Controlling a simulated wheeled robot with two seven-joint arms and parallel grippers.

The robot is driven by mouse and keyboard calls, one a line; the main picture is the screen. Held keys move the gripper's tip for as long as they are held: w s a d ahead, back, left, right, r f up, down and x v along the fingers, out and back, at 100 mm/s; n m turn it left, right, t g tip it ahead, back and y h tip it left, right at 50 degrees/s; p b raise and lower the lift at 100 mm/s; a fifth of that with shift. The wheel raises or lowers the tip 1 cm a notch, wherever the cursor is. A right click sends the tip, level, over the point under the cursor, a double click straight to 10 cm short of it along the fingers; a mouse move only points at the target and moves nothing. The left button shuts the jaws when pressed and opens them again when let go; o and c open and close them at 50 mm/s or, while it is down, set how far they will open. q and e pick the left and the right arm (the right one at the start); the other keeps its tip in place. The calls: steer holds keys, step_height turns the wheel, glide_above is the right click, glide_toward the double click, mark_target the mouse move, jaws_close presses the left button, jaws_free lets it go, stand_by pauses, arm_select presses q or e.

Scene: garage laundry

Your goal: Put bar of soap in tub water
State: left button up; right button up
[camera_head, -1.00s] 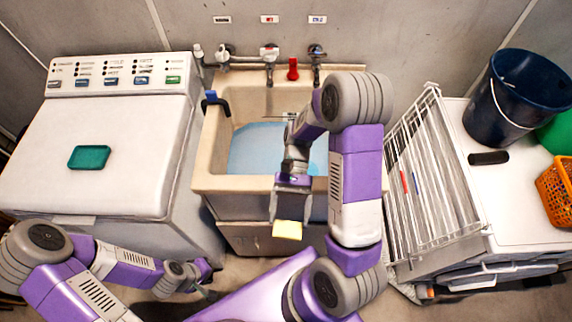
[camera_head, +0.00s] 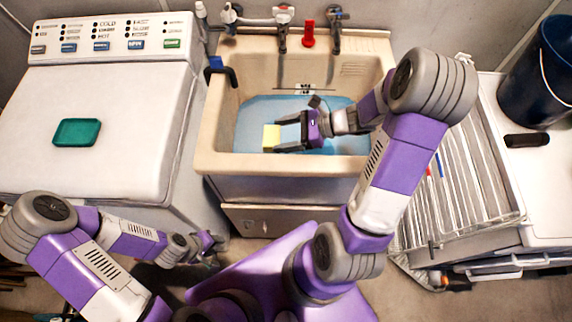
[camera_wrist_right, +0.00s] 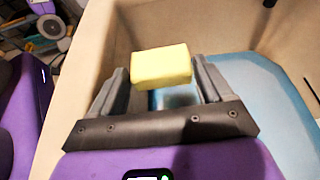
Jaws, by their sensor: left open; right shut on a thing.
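The yellow bar of soap (camera_head: 271,138) is held at the tips of my right gripper (camera_head: 283,136), over the left front part of the tub. The soap also shows between the fingers in the right wrist view (camera_wrist_right: 161,66). The beige tub (camera_head: 213,130) holds light blue water (camera_head: 255,112). The soap appears inside the rim line; its exact height above the water cannot be told. My left gripper (camera_head: 212,243) is open and empty, low in front of the washer, away from the tub.
A white washer (camera_head: 120,170) with a green box (camera_head: 77,132) stands left of the tub. Taps (camera_head: 283,20) and a red item (camera_head: 308,34) are at its back. A blue-black handle (camera_head: 220,70) hangs on its left rim. A drying rack (camera_head: 465,180) stands at right.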

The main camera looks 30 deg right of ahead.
step_height(320, 180, down, 19)
steer(key=b, duration=0.7)
steer(key=shift+f, duration=0.2)
steer(key=shift+r, duration=0.1)
steer(key=o, duration=1)
